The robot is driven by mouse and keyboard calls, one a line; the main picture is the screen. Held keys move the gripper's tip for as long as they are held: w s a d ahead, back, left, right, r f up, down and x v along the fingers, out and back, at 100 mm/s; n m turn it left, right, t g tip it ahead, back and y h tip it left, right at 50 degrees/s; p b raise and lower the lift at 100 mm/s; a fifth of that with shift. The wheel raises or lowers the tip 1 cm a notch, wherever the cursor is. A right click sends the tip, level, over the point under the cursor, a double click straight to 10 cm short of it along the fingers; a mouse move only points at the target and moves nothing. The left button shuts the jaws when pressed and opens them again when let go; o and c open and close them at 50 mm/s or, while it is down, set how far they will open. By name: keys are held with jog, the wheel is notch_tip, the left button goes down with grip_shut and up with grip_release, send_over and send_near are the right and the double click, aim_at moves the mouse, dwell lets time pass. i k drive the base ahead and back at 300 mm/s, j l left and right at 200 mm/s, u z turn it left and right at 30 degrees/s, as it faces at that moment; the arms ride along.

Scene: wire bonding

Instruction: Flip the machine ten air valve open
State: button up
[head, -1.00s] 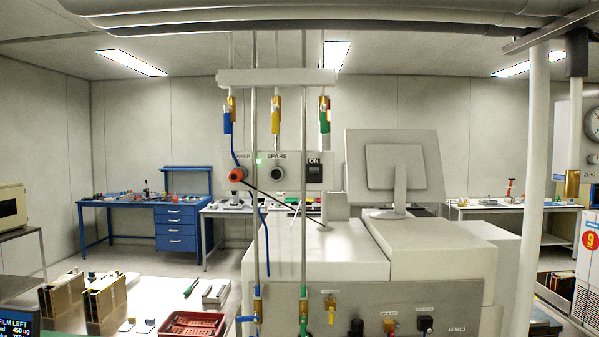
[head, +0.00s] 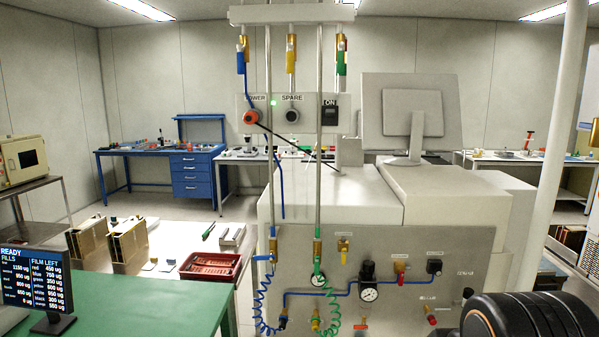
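A grey machine panel (head: 400,243) stands ahead with several air fittings; no number ten is readable on it. A yellow-handled valve (head: 343,247) is near its top. A red-handled brass valve (head: 400,270) is farther right, beside a black fitting (head: 434,267). A regulator with a round gauge (head: 369,293) sits on a blue air line. Drop pipes left of these carry a blue-handled valve (head: 265,257) and a green-handled valve (head: 319,278). I cannot tell which valve is machine ten's. A dark arm part of mine is at bottom right; my gripper is not visible.
A green table (head: 165,302) with a status screen (head: 38,287) is at lower left, with a red basket (head: 210,266) beyond it. Coiled blue (head: 262,305) and green (head: 331,315) hoses hang before the panel. A white pole (head: 543,170) stands right.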

aim_at(271, 256)
jog(key=i+j+u, duration=0.5)
jog(key=i, duration=0.25)
